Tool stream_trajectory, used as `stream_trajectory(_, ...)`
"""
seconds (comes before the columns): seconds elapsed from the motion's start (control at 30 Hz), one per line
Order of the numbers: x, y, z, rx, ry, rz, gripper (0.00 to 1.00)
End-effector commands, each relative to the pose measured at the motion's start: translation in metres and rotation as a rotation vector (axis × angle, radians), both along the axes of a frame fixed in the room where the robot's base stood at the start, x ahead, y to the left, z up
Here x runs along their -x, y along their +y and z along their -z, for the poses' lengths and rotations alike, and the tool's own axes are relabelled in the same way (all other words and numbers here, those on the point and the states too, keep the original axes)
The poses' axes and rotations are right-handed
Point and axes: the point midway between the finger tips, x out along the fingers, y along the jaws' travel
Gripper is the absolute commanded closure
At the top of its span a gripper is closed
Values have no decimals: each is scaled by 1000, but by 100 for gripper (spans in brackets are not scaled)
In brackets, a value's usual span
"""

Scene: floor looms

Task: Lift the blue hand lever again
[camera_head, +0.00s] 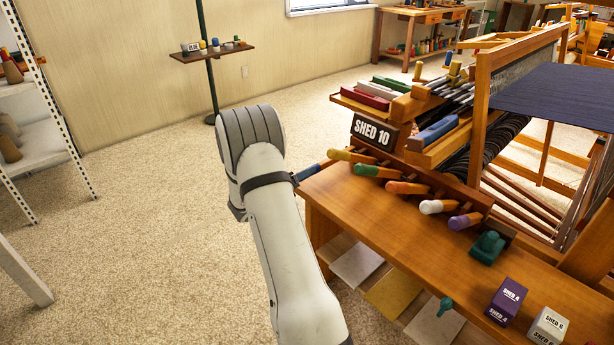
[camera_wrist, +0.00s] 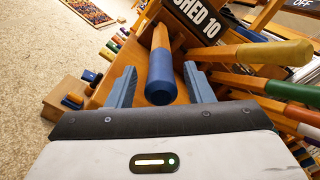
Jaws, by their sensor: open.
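The blue hand lever (camera_wrist: 161,80) is a wooden shaft with a blue grip. In the wrist view its grip points toward me between the two fingers of my gripper (camera_wrist: 159,72). My gripper is open, one finger on each side of the grip, with a visible gap on both sides. In the head view a piece of the blue hand lever (camera_head: 307,173) shows just right of my wrist, left of the other levers. My fingers are hidden behind my arm there.
The yellow lever (camera_head: 351,156) is the closest neighbour, followed by green (camera_head: 381,171), orange, white and purple levers. A "SHED 10" sign (camera_head: 375,132) stands behind them. Labelled blocks (camera_head: 506,300) sit on the bench. The carpet on the left is clear.

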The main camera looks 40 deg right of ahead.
Motion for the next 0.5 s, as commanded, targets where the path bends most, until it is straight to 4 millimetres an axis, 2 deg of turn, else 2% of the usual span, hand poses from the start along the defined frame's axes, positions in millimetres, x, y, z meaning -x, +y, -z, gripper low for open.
stream_trajectory(0.13,-1,-11,0,-1,-1,1,53)
stream_trajectory(0.4,-1,-12,0,-1,-1,0,53)
stream_trajectory(0.5,0,-12,0,-1,-1,1,61)
